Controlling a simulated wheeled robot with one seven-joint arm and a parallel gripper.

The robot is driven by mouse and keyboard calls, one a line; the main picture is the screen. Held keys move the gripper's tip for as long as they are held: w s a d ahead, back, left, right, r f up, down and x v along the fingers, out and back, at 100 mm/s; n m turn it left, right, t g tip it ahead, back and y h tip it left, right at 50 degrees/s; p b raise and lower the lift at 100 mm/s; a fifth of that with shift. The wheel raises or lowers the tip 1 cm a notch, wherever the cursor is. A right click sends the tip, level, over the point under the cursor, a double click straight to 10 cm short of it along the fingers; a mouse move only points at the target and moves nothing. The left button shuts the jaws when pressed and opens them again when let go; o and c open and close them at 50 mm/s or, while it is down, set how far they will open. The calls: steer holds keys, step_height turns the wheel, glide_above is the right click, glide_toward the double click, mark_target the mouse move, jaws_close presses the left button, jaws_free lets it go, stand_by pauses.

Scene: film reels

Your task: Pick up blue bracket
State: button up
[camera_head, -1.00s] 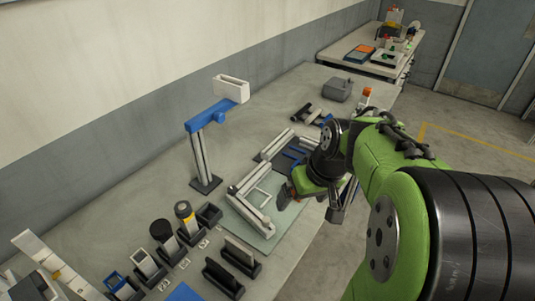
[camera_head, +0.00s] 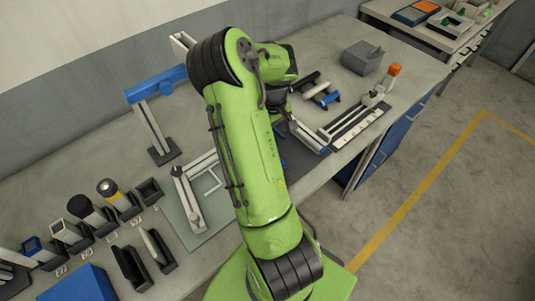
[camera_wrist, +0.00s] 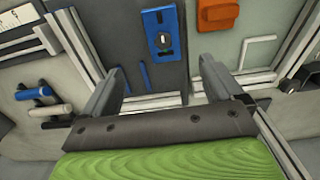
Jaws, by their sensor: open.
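A flat blue piece with a dark slot and a pale round spot, which looks like the blue bracket (camera_wrist: 162,32), lies on a dark mat at the top middle of the wrist view. My gripper (camera_wrist: 160,80) is open and empty. Its two fingers stand wide apart, below the blue piece in the picture, and do not touch it. In the head view my green arm covers the gripper, and I cannot make out the bracket there.
Two thin blue rods (camera_wrist: 145,76) lie between the fingers in the picture. An orange block (camera_wrist: 217,14) rests on the pale mat at right. Metal profile rails (camera_wrist: 76,40) flank the mats. A rack of dark, white and blue cylinders (camera_head: 318,90) and a blue-armed stand (camera_head: 155,84) are nearby.

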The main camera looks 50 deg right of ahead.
steer(key=f, duration=1.4)
steer(key=shift+w+a+f, duration=0.2)
steer(key=shift+w+f, duration=0.05)
steer(key=shift+c, duration=0.4)
steer(key=shift+r, duration=0.1)
steer(key=c, duration=1.2)
